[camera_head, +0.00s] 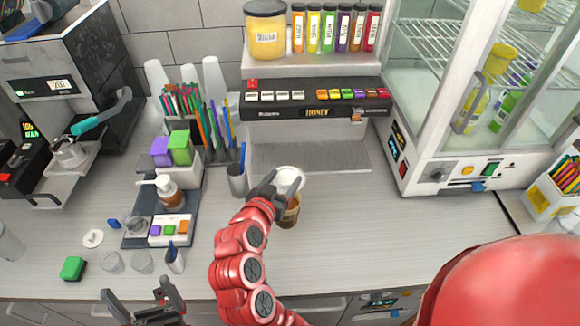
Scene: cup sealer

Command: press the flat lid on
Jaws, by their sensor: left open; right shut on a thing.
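My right gripper (276,188), at the end of the red arm in the middle of the view, is shut on a round white flat lid (290,178). The lid is at or just above the rim of a cup (290,212) with brown contents on the counter. The gripper and lid hide the cup's top, so I cannot tell whether lid and rim touch. My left gripper (142,300) is open and empty at the bottom left, by the counter's front edge.
A glass-doored cabinet (440,150) stands at the right. Clear cups (113,262) and a green block (73,268) are at the left. The counter right of the cup is clear.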

